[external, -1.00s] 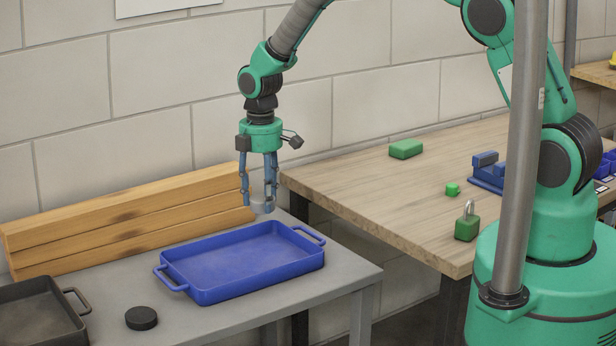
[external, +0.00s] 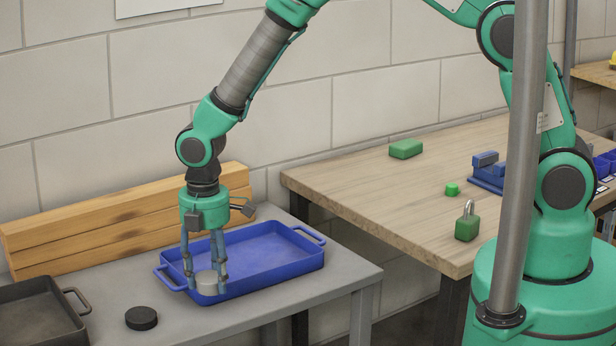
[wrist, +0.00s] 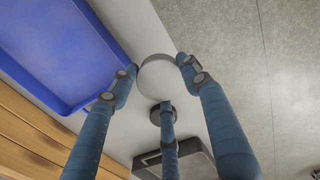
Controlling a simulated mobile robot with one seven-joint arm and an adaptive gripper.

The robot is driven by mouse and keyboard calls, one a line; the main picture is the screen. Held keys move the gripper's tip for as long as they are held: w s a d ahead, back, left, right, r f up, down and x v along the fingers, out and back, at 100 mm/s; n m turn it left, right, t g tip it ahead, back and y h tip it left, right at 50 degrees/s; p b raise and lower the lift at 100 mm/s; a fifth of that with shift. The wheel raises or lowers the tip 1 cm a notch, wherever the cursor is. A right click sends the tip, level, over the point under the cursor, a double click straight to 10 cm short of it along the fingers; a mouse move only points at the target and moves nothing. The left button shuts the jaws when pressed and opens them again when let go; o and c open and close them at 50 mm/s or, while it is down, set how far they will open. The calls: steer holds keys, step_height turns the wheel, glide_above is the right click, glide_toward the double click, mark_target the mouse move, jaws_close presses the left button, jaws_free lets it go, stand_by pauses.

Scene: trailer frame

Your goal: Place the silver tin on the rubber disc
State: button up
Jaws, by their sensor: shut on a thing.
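The silver tin (external: 207,284) is a short, pale round can. My gripper (external: 206,283) is shut on it, fingers pointing down, and in the external view it appears in front of the blue tray's near left part. The tin also shows between the fingers in the wrist view (wrist: 157,75). The rubber disc (external: 141,318) is a small black round puck lying on the grey table, to the left of and nearer than the tin.
The blue tray (external: 312,262) is on the grey table (external: 345,281), close to the tin. A dark tray (external: 75,296) with a handle is left of the disc. Stacked wooden beams (external: 60,238) lie along the wall. A wooden table (external: 345,175) holds a padlock (external: 467,222) and green blocks.

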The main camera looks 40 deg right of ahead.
mark_target(200, 296)
steer(key=shift+n, duration=0.4)
steer(key=s+a, duration=0.3)
steer(key=s, duration=0.1)
steer(key=shift+s+f, duration=0.1)
steer(key=shift+f, duration=0.2)
steer(key=w+a, duration=0.3)
steer(key=w, duration=0.1)
steer(key=w+a+f+b, duration=0.1)
steer(key=w+a, duration=0.2)
steer(key=a, duration=0.1)
steer(key=w+a, duration=0.4)
steer(key=shift+w+f+b, duration=0.25)
steer(key=shift+w+b, duration=0.05)
steer(key=shift+w, duration=0.05)
steer(key=shift+f, duration=1.75)
steer(key=shift+f+b, duration=0.15)
steer(key=shift+b, duration=0.2)
steer(key=o, duration=1.2)
